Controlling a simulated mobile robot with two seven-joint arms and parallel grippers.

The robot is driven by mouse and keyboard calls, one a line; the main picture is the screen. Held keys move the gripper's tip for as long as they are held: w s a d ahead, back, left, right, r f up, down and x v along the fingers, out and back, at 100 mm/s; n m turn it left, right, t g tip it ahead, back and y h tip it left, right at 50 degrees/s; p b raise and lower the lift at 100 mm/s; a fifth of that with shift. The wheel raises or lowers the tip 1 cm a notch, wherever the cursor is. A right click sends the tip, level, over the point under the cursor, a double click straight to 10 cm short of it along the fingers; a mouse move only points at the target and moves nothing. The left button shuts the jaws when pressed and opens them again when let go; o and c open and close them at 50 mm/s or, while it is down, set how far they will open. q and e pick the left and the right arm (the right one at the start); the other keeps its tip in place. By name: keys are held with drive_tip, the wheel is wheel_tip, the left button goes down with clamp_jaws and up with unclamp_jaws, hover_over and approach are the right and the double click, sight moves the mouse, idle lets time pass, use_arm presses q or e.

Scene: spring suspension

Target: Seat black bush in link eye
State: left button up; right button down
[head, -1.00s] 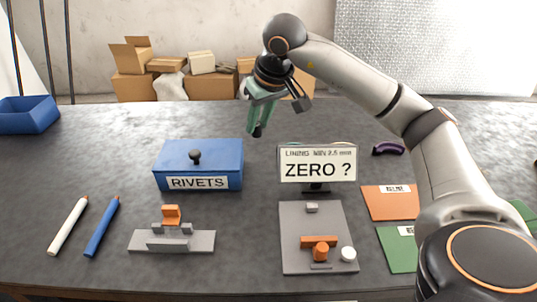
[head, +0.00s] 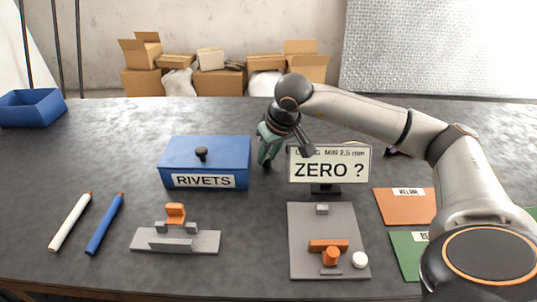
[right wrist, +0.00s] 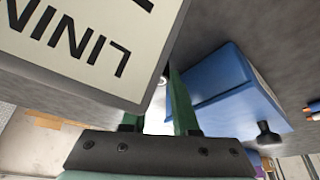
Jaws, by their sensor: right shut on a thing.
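My right gripper (head: 266,160) has green fingers and points down between the blue box and the sign, above the table. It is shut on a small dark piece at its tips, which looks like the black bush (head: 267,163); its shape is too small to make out. In the right wrist view the green fingers (right wrist: 178,95) show partly behind the sign's corner. An orange upright piece (head: 175,212) stands in a grey fixture (head: 205,242). Another orange part (head: 329,249) lies on a grey plate (head: 305,225). I cannot tell which holds the link eye. My left gripper is out of view.
A blue RIVETS box (head: 205,158) stands left of the gripper, and a sign (head: 330,167) stands close on its right. White (head: 70,222) and blue (head: 104,224) sticks lie at left. Orange (head: 402,206) and green (head: 407,252) mats lie at right. A blue bin (head: 32,110) is far left.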

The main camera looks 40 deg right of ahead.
drive_tip(key=shift+f, duration=0.25)
drive_tip(key=c, duration=0.7)
unclamp_jaws()
drive_tip(key=shift+r, duration=0.1)
